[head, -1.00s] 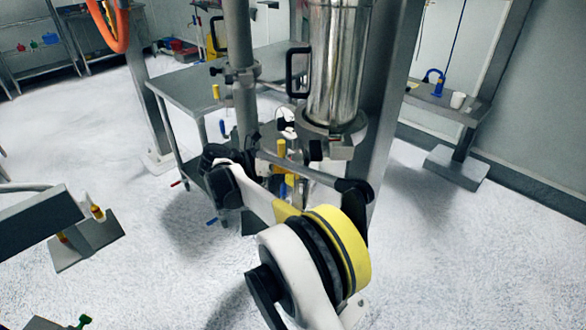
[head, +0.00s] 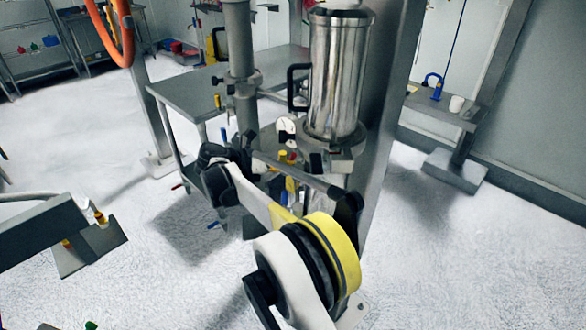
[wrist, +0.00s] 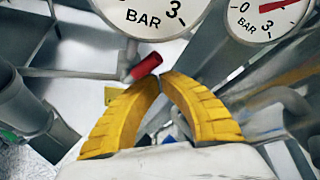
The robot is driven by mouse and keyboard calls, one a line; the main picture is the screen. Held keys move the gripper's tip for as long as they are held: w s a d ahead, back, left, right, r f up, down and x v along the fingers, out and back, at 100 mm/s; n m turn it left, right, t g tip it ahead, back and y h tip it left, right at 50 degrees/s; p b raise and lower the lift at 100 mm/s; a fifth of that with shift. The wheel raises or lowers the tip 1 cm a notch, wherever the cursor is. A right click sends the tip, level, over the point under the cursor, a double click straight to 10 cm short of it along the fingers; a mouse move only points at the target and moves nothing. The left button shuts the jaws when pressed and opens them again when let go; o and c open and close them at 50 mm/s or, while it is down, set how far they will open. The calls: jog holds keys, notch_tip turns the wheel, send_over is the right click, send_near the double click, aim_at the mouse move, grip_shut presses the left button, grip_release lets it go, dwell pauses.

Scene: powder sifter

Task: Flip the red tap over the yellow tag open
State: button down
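The red tap (wrist: 146,66) shows in the wrist view as a short red handle on a grey metal fitting, slanted up to the right. The yellow tag (wrist: 112,95) is a small patch just below and left of it, partly hidden by a finger. My gripper (wrist: 160,78) has yellow ribbed fingers that meet at their tips, with nothing seen between them. The tips are right beside the lower right end of the red handle; I cannot tell if they touch it. In the head view a small red spot (head: 291,157) shows near my wrist, mostly hidden by my arm.
Two white BAR gauges stand just above, one in the middle (wrist: 150,12) and one at the right (wrist: 265,16). Grey pipes surround the fingers. In the head view a steel cylinder (head: 338,75) and a steel table (head: 215,88) stand behind the arm.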

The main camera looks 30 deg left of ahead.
jog(key=shift+w+a+r+p, duration=0.2)
jog(key=shift+a+r+p, duration=0.4)
jog(key=shift+r, duration=0.1)
jog(key=shift+a+r, duration=0.2)
jog(key=shift+r, duration=0.05)
dwell(0.4)
jog(key=v, duration=1.2)
jog(key=shift+d+f, duration=0.1)
